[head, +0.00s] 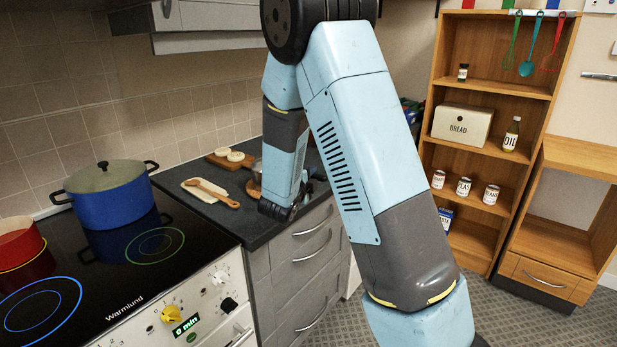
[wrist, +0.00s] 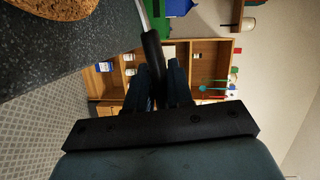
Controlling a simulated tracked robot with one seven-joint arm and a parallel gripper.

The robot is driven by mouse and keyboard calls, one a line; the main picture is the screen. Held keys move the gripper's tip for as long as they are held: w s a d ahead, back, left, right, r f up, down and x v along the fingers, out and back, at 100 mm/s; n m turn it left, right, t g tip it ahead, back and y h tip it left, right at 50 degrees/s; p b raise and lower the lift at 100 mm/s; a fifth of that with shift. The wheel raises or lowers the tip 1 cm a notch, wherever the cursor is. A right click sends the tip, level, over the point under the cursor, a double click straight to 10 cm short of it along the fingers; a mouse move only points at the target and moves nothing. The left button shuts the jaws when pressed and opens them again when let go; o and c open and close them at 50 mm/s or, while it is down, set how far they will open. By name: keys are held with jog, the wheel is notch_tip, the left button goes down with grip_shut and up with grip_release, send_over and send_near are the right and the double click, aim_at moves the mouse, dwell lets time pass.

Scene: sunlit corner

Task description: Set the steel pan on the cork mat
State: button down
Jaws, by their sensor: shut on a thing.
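My gripper (wrist: 164,68) is shut on the black handle of the steel pan (wrist: 152,50). A thin metal stem runs from the handle out of the top of the wrist view, and the pan's body is outside it. In the head view, a small grey piece that looks like the pan (head: 257,165) shows beside my arm, which hides the rest and my fingers. The brown cork mat (wrist: 50,8) lies on the dark counter, cut off by the wrist view's top edge. A sliver of it shows in the head view (head: 252,188). I cannot tell whether pan and mat touch.
A white board (head: 213,192) with a wooden spoon and a wooden board (head: 228,161) with pale round pieces lie left of the mat. A blue lidded pot (head: 110,198) and a red pot (head: 18,245) stand on the hob. A wooden shelf (head: 470,172) stands right.

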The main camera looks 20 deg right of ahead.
jog(key=c, duration=1)
grip_release()
jog(key=v, duration=1.1)
jog(key=s+d+r+m+g, duration=0.4)
jog(key=s+d+m+g, duration=0.3)
jog(key=m, duration=0.5)
jog(key=s+d+r+m+g, duration=0.4)
jog(key=s+d+m, duration=0.4)
jog(key=m, duration=0.5)
jog(key=s+a+r+m+t+y, duration=0.1)
jog(key=s+a+r+m+y, duration=0.2)
jog(key=m, duration=0.8)
jog(key=s+a+r+m+t+y, duration=0.2)
jog(key=s+a+r+m+y, duration=0.2)
jog(key=s+m, duration=0.6)
jog(key=a+m+y, duration=0.1)
jog(key=a+y, duration=0.1)
jog(key=y, duration=0.1)
jog(key=shift+s+r+m, duration=0.15)
jog(key=shift+m, duration=0.25)
